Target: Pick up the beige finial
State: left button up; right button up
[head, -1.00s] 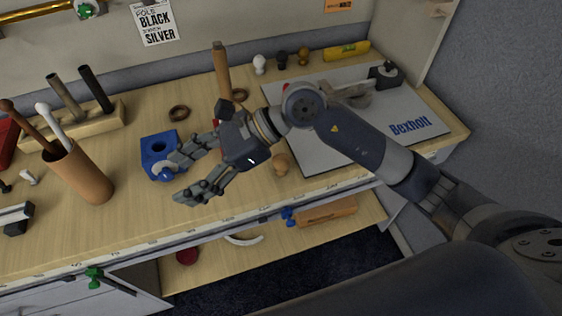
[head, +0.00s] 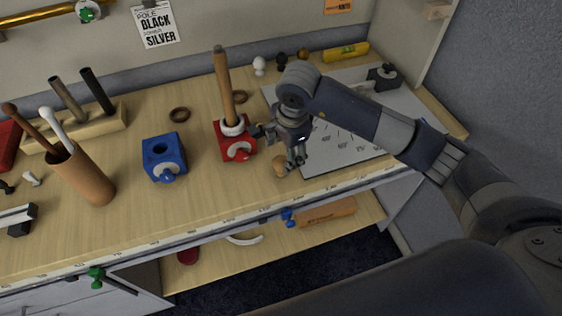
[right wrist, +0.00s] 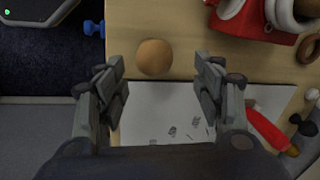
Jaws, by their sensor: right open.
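The beige finial (head: 279,167) is a small round wooden knob on the table near its front edge, left of the white board. In the right wrist view the finial (right wrist: 154,58) lies across the gap between the fingers, with space on both sides. My right gripper (head: 278,147) points down, just above and behind the finial. In the right wrist view the gripper (right wrist: 160,76) is open with nothing held. My left gripper is not in view.
The red block (head: 237,153) with an upright wooden pole (head: 223,85) stands close on the left of my right gripper. A blue block (head: 164,165) is farther left. White, black and brown finials (head: 259,65) stand at the back. The table's front edge is near.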

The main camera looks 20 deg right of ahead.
aim_at(281, 160)
jog(key=f+p, duration=0.1)
jog(key=f, duration=0.1)
jog(key=a+f+p, duration=0.1)
jog(key=f, duration=0.1)
jog(key=shift+f, duration=0.35)
jog(key=shift+w+f, duration=0.15)
jog(key=shift+f, duration=0.2)
jog(key=c, duration=1.1)
